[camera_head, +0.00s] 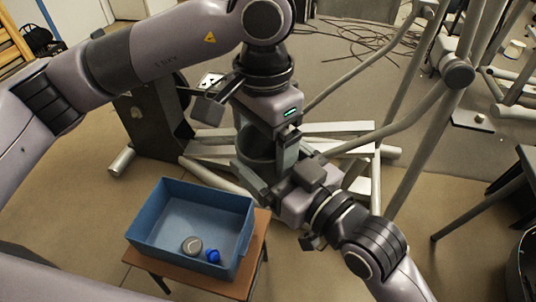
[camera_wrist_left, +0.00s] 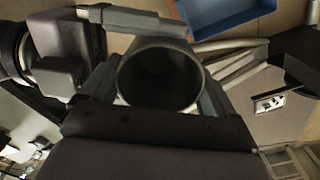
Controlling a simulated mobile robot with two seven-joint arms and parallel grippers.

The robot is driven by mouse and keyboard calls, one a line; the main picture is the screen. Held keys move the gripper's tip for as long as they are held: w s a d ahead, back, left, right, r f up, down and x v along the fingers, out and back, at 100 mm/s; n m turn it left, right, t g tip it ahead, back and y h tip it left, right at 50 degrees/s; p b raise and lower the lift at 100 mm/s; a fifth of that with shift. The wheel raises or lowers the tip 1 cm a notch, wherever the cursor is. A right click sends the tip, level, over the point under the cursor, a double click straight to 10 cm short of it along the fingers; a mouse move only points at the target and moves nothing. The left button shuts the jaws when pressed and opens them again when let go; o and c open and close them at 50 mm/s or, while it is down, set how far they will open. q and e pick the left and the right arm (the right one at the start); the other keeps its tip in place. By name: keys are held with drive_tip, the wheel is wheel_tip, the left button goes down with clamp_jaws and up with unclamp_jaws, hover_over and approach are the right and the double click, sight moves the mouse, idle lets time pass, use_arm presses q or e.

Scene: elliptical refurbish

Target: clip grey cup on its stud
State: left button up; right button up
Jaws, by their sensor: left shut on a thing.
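The grey cup (camera_head: 257,143) is held in the air in front of the elliptical's frame. My left gripper (camera_head: 257,138) is shut on it from above. In the left wrist view the cup's round dark opening (camera_wrist_left: 160,77) faces the camera, between the two fingers. My right gripper (camera_head: 275,167) is close against the cup from the lower right. One of its fingers (camera_wrist_left: 140,20) crosses beside the rim in the left wrist view; its other finger is hidden, so its grip is unclear. I cannot pick out the cup's stud for certain.
A blue bin (camera_head: 150,237) on a small wooden table (camera_head: 258,240) holds a grey round piece (camera_head: 192,245) and a blue piece (camera_head: 213,256). Elliptical tubes (camera_head: 395,165) stand behind and right. A grey pad (camera_head: 472,121) with a small pale knob is at right. Cables lie behind.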

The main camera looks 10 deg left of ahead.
use_arm(q)
drive_tip(key=o, duration=1.1)
use_arm(e)
drive_tip(key=shift+s, duration=0.1)
